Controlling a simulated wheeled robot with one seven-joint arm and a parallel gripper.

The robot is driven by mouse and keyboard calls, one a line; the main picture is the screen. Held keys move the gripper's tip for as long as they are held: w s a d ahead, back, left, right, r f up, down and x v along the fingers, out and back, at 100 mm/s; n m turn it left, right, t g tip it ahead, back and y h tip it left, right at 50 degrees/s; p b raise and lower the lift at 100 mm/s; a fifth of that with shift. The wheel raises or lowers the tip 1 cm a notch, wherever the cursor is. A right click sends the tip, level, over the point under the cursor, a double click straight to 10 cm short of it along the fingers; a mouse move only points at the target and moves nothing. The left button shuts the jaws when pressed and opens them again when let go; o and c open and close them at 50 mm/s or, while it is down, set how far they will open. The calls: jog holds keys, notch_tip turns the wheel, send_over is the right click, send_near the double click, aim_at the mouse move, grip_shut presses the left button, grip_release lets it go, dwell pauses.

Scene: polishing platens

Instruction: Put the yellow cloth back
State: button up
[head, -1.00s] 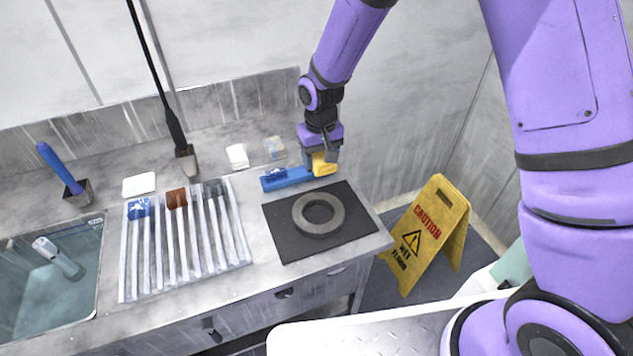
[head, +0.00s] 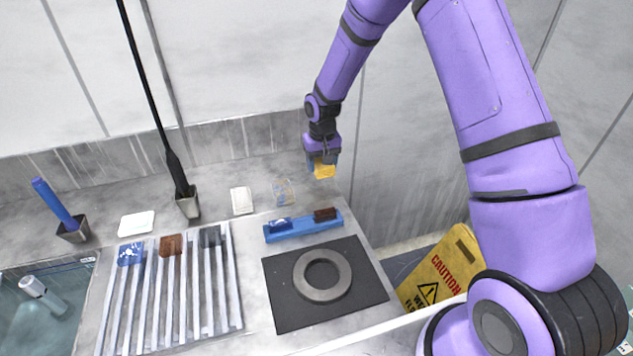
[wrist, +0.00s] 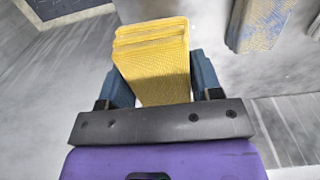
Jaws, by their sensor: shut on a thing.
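The yellow cloth (head: 325,171) is a folded, ribbed pad. My gripper (head: 322,163) is shut on it and holds it above the back of the counter, behind and to the right of the blue holder (head: 303,231). In the wrist view the yellow cloth (wrist: 150,62) sits between the two blue fingers of my gripper (wrist: 160,80), its folded end pointing away. The blue holder carries a blue-and-white piece (head: 280,224) at its left and a dark brown piece (head: 325,214) at its right.
A dark mat (head: 280,310) bears a grey ring (head: 322,275). A slotted rack (head: 200,305), a sink and a caution sign (head: 440,275) are nearby.

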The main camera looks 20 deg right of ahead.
aim_at(322, 187)
jog(key=shift+f, duration=3.5)
jog(key=shift+f, duration=0.15)
jog(key=o, duration=1)
jog(key=shift+o, duration=0.2)
